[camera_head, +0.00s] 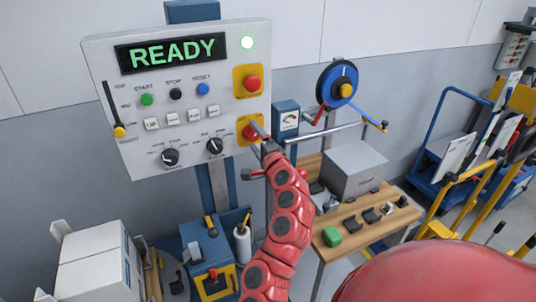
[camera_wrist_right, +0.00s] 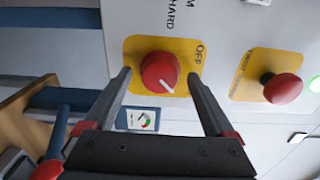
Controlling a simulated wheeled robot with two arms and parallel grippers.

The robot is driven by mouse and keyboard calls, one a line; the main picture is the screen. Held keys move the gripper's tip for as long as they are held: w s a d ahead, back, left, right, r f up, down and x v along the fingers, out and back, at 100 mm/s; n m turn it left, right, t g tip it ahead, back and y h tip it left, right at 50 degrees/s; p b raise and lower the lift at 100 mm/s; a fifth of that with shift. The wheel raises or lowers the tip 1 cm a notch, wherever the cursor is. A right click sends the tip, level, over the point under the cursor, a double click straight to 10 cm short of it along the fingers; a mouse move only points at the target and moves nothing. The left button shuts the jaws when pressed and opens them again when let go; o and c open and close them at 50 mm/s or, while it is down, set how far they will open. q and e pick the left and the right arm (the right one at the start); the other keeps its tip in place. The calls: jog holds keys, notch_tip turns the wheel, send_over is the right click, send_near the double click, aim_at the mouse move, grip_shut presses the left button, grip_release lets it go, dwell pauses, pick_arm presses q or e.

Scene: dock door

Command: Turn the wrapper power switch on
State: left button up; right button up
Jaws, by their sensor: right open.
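The wrapper power switch is a red rotary knob (camera_wrist_right: 158,68) on a yellow plate, on the panel's right side. In the head view the knob (camera_head: 249,132) is partly covered by my right gripper (camera_head: 259,138). The wrist view shows the word OFF at the plate's upper right corner and a white mark on the knob pointing down and slightly right. My right gripper (camera_wrist_right: 160,77) is open, with one finger on each side of the knob. I cannot tell whether the fingers touch it. My left gripper is out of view.
The control panel (camera_head: 222,107) reads READY with a green lamp (camera_head: 247,43) lit. A red mushroom button (camera_head: 252,83) sits on a yellow plate above the switch. A workbench (camera_head: 337,256) with a grey box (camera_head: 354,172) stands right. A blue reel (camera_head: 336,86) is behind.

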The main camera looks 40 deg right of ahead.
jog(key=p+v, duration=1)
jog(key=v, duration=0.7)
jog(key=shift+w, duration=0.15)
